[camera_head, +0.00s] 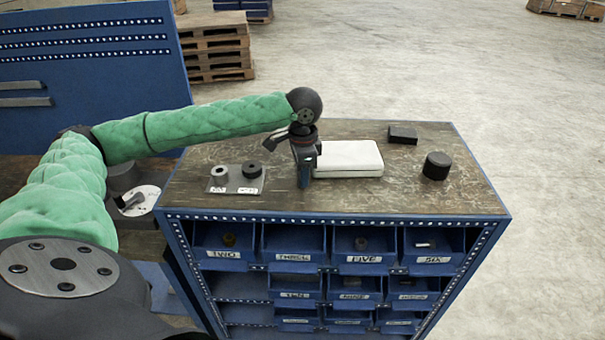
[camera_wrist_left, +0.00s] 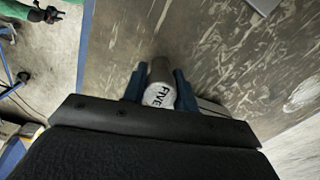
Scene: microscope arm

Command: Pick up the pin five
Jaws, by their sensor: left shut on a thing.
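The pin five (camera_wrist_left: 161,88) is a grey metal cylinder with a pale end face marked "FIVE". In the left wrist view it sits between the two blue fingers of my left gripper (camera_wrist_left: 160,92), which is shut on it. In the head view my left gripper (camera_head: 304,168) points down over the bench top, just left of a white box. The pin is hidden there behind the fingers. At the top left of the left wrist view, a dark gripper on a green arm, apparently my right gripper (camera_wrist_left: 45,14), hangs far off; its jaws are too small to read.
The white box (camera_head: 347,158) lies right beside the left gripper. A small plate (camera_head: 236,186) with two round parts is to its left. A black block (camera_head: 402,134) and black cylinder (camera_head: 436,165) stand right. Labelled blue bins (camera_head: 294,257) fill the front. The bench's front right is clear.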

